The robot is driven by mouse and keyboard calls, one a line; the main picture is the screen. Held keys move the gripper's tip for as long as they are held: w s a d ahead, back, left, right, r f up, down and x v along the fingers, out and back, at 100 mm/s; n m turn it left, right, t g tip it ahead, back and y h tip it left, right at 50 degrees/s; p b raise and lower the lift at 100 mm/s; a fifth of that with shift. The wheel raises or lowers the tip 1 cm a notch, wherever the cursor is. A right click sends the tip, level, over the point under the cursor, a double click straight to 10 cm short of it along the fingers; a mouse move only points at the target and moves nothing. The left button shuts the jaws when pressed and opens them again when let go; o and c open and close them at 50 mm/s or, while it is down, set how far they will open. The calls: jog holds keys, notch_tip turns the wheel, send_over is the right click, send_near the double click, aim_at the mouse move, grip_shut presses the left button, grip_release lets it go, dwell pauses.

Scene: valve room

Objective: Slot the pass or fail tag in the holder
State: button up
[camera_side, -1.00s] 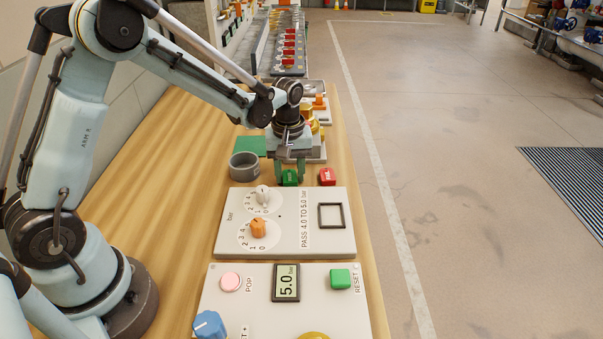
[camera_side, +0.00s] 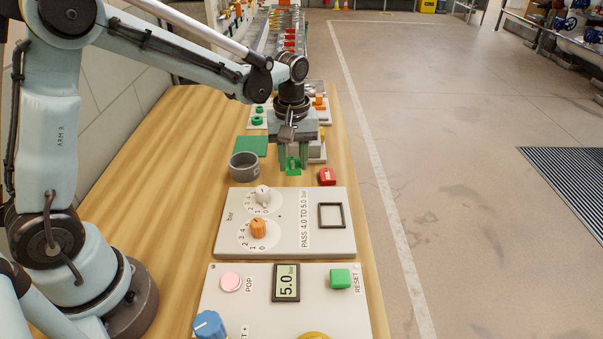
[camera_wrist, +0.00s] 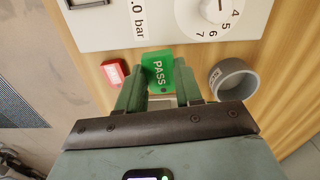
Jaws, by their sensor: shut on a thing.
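My gripper (camera_side: 293,157) is shut on the green PASS tag (camera_side: 293,167), holding it a little above the table beyond the grey panel. In the wrist view the tag (camera_wrist: 158,72) sits between the two green fingers, with PASS readable on its face. The red tag (camera_side: 327,176) lies on the table to the right of the gripper; it also shows in the wrist view (camera_wrist: 115,72). The holder, a dark square frame (camera_side: 331,215), is on the right side of the panel marked PASS: 4.0 TO 5.0 bar, and is empty.
A grey round cup (camera_side: 244,166) stands left of the gripper, beside a flat green square (camera_side: 252,146). A nearer panel carries a 5.0 display (camera_side: 286,283).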

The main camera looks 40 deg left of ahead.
jog(key=s+d+r, duration=0.4)
jog(key=d+r, duration=0.1)
jog(key=d, duration=0.2)
jog(key=m, duration=0.1)
send_over(332, 217)
jog(key=shift+s+f, duration=0.1)
jog(key=shift+f, duration=3.1)
jog(key=shift+f, duration=1.2)
dwell(0.4)
jog(key=o, duration=0.9)
jog(key=shift+o, duration=1)
jog(key=shift+r, duration=0.4)
notch_tip(332, 217, up, 7)
jog(key=shift+r, duration=0.2)
